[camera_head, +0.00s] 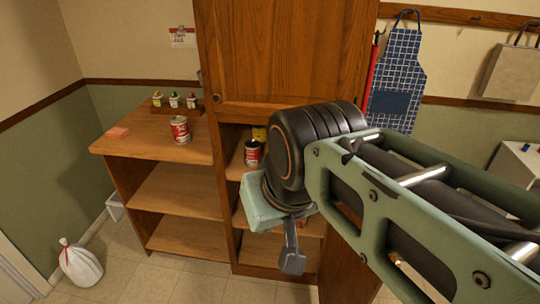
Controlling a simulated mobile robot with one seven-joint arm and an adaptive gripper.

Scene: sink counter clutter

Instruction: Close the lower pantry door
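The wooden pantry cabinet (285,50) stands at the middle, its upper door shut. Its lower section is open, with shelves and cans showing inside. The lower pantry door (345,275) stands swung open at the right side of the opening, jutting toward me; my arm covers its upper part. My gripper (292,264) hangs in front of the lower opening, left of the door. Only a grey finger part shows below my wrist, so its opening is unclear. I see no contact between it and the door, but the gap is hard to judge.
An open wooden shelf unit (178,205) adjoins the pantry at left, with a red can (180,129) and small bottles on top. A blue checked apron (396,92) hangs at right. Tiled floor is clear in front.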

